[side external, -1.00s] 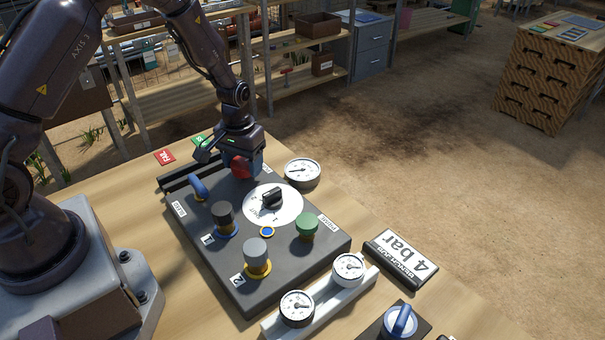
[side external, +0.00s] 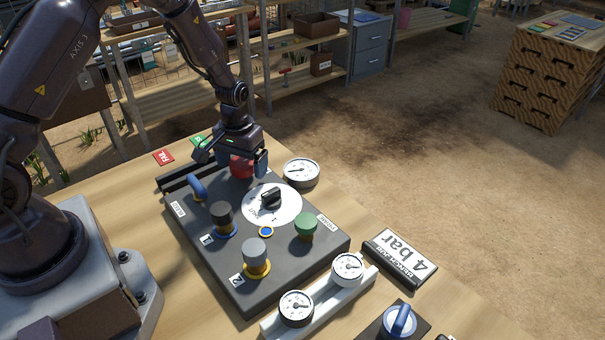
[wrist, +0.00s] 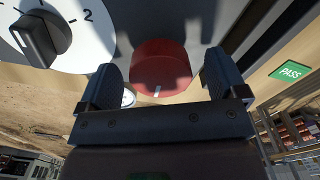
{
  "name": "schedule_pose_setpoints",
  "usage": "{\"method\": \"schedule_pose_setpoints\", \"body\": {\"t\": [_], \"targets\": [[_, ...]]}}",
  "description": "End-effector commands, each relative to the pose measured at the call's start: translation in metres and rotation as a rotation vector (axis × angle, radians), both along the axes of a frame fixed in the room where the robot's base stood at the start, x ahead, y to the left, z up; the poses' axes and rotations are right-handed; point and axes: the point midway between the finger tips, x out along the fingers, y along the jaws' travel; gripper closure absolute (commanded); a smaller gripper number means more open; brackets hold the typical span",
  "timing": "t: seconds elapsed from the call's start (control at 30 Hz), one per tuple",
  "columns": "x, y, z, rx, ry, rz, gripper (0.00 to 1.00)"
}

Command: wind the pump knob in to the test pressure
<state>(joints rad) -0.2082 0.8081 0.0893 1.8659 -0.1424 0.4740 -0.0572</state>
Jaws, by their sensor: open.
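The red knob (wrist: 160,68) sits on the dark panel (side external: 285,262) near its far end; it has a white mark on its rim. It also shows in the side view (side external: 241,167), partly covered by my gripper. My gripper (wrist: 163,80) is open, with one finger on each side of the red knob and a visible gap on both sides. A round gauge (side external: 301,172) stands beside the panel, its reading too small to tell. A sign (side external: 402,259) reads 4 bar.
A black selector (side external: 271,197) on a white dial is close to the red knob. Green (side external: 305,226), grey (side external: 256,257) and black (side external: 222,214) knobs and a blue lever (side external: 197,188) stand on the panel. Two gauges sit in a white rail (side external: 325,305). PASS and FAIL (side external: 163,157) cards lie behind.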

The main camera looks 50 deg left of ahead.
Motion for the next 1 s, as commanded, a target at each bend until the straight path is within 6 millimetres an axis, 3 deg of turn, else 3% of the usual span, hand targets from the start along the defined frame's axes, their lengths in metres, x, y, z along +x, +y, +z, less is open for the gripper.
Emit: {"method": "schedule_pose_setpoints", "body": {"t": [0.27, 0.8, 1.0], "targets": [[0.0, 0.0, 0.002, 0.0, -0.001, 0.0, 0.0], [0.001, 0.0, 0.062, 0.001, -0.003, 0.0, 0.0], [0.0, 0.0, 0.071, 0.001, 0.0, 0.0, 0.0]]}}
